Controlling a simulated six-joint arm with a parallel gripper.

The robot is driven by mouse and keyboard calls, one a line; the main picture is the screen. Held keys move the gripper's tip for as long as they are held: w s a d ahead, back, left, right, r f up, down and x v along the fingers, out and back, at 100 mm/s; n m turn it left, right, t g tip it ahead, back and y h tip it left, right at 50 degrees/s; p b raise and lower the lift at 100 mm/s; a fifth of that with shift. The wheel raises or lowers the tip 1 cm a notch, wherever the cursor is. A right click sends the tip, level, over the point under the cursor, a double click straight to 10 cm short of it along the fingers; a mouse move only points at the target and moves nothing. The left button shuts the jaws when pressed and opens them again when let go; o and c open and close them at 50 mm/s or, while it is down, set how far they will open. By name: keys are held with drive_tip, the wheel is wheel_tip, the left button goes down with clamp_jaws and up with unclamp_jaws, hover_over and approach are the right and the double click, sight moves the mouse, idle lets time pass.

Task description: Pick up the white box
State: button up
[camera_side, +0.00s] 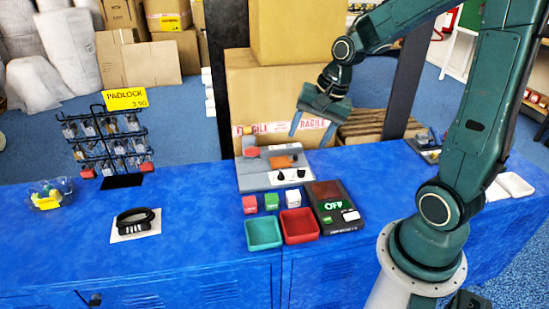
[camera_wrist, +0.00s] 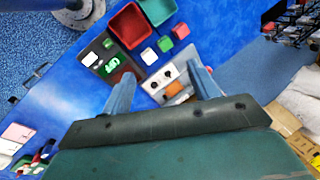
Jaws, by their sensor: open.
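The white box (camera_side: 293,198) is a small cube on the blue bench, at the right end of a short row with a green box (camera_side: 271,201) and a red box (camera_side: 249,204). In the wrist view the white box (camera_wrist: 149,56) shows beyond my fingertips, beside the green box (camera_wrist: 165,44) and the red box (camera_wrist: 181,31). My gripper (camera_side: 311,132) is open and empty, raised above the back of the bench, behind and well above the white box. In the wrist view my gripper (camera_wrist: 163,78) shows its two fingers spread apart.
A green tray (camera_side: 263,233) and a red tray (camera_side: 300,226) stand in front of the boxes. A dark device reading OFF (camera_side: 335,206) is right of them. A grey machine (camera_side: 262,180) stands behind. A padlock rack (camera_side: 106,140) and black padlock (camera_side: 135,221) are at left.

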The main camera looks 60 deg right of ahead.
drive_tip(key=w+d+f+m+y, duration=0.1)
drive_tip(key=w+d+f+m, duration=0.1)
drive_tip(key=d+f+m, duration=0.5)
drive_tip(key=m+y, duration=0.2)
drive_tip(key=m, duration=0.5)
approach(294, 194)
wheel_tip(294, 194, up, 3)
drive_tip(key=s+d, duration=0.1)
drive_tip(key=s, duration=0.1)
drive_tip(key=shift+f+t, duration=0.2)
drive_tip(key=shift+t, duration=0.2)
drive_tip(key=shift+f, duration=0.1)
drive_tip(key=shift+x, duration=4.25)
drive_tip(key=shift+w+f, duration=0.1)
drive_tip(key=shift+x, duration=2.45)
drive_tip(key=shift+w+d, duration=0.1)
drive_tip(key=c, duration=1.1)
